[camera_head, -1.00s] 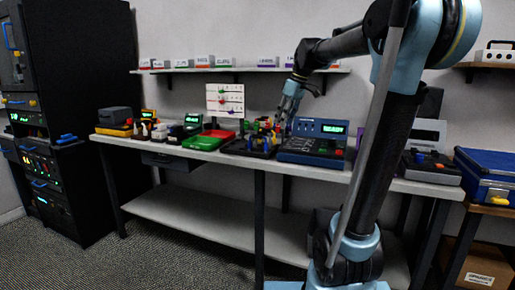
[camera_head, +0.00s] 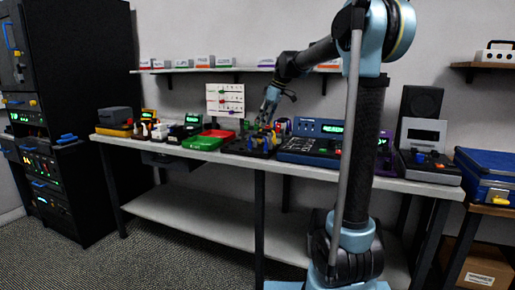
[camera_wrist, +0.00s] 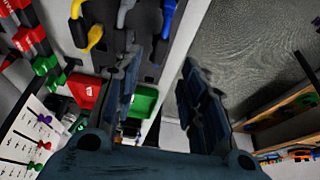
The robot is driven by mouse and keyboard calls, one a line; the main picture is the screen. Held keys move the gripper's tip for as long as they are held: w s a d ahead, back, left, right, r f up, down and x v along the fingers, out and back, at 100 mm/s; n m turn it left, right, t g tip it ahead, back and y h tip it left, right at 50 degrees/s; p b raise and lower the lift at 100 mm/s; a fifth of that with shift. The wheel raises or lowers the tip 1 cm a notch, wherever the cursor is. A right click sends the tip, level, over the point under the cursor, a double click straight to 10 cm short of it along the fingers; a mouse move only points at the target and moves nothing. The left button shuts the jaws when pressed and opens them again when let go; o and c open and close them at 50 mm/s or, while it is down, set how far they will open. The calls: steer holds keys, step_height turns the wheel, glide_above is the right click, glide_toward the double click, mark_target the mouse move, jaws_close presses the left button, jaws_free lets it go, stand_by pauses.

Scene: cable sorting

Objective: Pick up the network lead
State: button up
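A black holder (camera_head: 238,148) on the bench carries several upright leads with coloured plugs. In the wrist view a yellow lead (camera_wrist: 90,38), a grey lead (camera_wrist: 125,12) and a blue lead (camera_wrist: 168,16) stand in it at the top. I cannot tell which one is the network lead. My gripper (camera_head: 268,112) is just above the holder in the head view. In the wrist view my gripper (camera_wrist: 161,65) has its two fingers spread apart with nothing between them. The leads lie beyond the fingertips, towards the top left.
A green tray (camera_head: 203,143) is left of the holder, and a blue instrument (camera_head: 318,128) is right of it. A white panel with coloured knobs (camera_head: 211,98) stands behind. A wall shelf (camera_head: 190,71) runs above. The lower bench shelf (camera_head: 195,213) is bare.

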mark_target(258, 136)
steer(key=shift+d+x, duration=0.2)
steer(key=shift+x, duration=4.4)
steer(key=shift+f, duration=0.1)
jaws_close()
